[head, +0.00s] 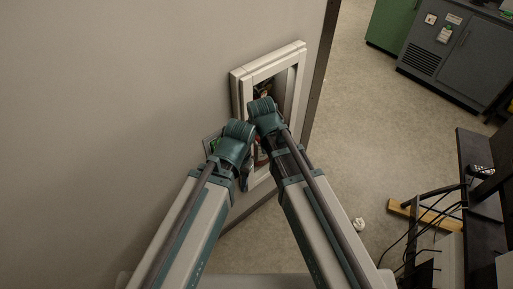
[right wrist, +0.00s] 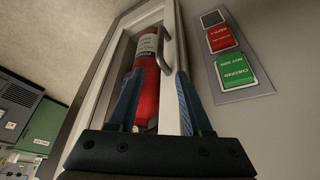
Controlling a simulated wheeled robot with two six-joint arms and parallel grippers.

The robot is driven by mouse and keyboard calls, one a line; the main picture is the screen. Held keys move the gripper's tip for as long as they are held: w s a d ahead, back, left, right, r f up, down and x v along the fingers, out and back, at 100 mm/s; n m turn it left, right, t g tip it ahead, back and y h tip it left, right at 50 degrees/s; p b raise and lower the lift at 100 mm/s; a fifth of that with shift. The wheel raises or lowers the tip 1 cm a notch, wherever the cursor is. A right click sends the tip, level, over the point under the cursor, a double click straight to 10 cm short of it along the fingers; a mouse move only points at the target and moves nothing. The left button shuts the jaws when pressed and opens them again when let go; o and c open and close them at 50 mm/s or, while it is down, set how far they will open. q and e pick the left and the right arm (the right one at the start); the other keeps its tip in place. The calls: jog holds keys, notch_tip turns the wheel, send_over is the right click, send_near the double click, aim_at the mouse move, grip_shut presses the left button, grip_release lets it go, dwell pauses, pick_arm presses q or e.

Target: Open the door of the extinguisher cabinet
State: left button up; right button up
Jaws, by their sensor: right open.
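The extinguisher cabinet (head: 237,92) is a white-framed box on the wall in the head view, partly covered by my arms. Its door (right wrist: 120,60) appears shut in the right wrist view, with a red extinguisher (right wrist: 147,80) showing through its window. A silver bar handle (right wrist: 164,52) runs along the door's edge on the sign side. My right gripper (right wrist: 161,70) is open at the door, its blue fingers on either side of the handle's lower part; contact is unclear. My left gripper is mostly hidden beneath its wrist, beside the cabinet in the head view.
A sign plate with red and green labels (right wrist: 233,70) is on the wall beside the handle. Grey equipment (head: 452,50) and a green cabinet (head: 392,22) stand across the room. A dark desk (head: 480,180) with cables is at right. The floor between is mostly clear.

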aim_at(257, 146)
jog(key=b+x, duration=1.2)
jog(key=x, duration=0.1)
jog(key=shift+f, duration=0.25)
grip_shut()
dwell(1.0)
